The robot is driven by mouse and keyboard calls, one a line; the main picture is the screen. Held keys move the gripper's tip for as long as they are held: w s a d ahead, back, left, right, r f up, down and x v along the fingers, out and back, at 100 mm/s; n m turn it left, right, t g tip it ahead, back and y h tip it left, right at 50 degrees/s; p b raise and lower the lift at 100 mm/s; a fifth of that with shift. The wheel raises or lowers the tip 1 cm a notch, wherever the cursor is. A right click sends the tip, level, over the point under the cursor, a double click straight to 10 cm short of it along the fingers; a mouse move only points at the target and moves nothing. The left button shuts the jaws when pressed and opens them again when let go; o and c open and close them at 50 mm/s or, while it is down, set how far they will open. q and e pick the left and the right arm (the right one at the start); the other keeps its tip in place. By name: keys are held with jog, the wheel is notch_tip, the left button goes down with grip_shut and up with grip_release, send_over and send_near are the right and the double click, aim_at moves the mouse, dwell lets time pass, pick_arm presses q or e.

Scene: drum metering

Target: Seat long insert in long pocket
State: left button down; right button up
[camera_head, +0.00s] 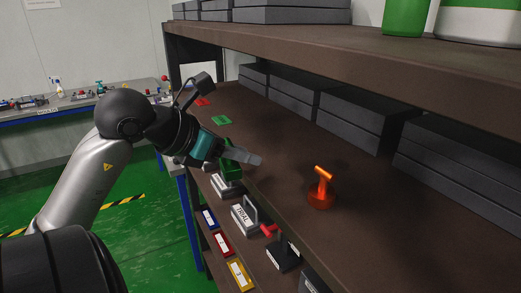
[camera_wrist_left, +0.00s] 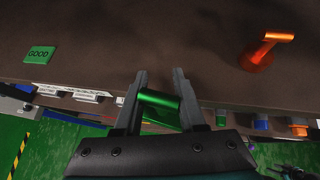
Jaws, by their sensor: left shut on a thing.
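My left gripper (camera_head: 248,158) is shut on a green handle-shaped thing (camera_head: 229,152), above the front edge of the brown shelf. In the left wrist view the green thing (camera_wrist_left: 160,98) lies crosswise between the fingers (camera_wrist_left: 160,76). Its lower part is hidden by the gripper. I cannot tell whether it is the long insert. An orange part with a round base and a tilted top (camera_head: 321,190) stands on the shelf, right of the gripper and apart from it; it also shows in the left wrist view (camera_wrist_left: 262,52). No long pocket can be made out. My right gripper is not in view.
A green GOOD label (camera_head: 221,120) and a red label (camera_head: 202,102) lie on the shelf. Grey boxes (camera_head: 350,115) line its back. A lower level holds grey blocks (camera_head: 243,216), a red-handled part (camera_head: 269,230) and coloured labels (camera_head: 222,243). The shelf around the orange part is clear.

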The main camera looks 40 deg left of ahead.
aim_at(222, 165)
pick_arm(q)
jog(key=shift+s+a+f+b, duration=0.1)
jog(key=shift+s+b, duration=1)
jog(key=shift+b, duration=0.4)
jog(key=shift+s+a+f+b, duration=0.1)
jog(key=shift+s+b, duration=0.95)
jog(key=shift+b, duration=0.4)
jog(key=shift+s+r, duration=0.1)
jog(key=shift+s, duration=0.2)
jog(key=shift+s+a+r, duration=0.1)
jog(key=shift+s+r, duration=0.05)
jog(key=shift+s, duration=1)
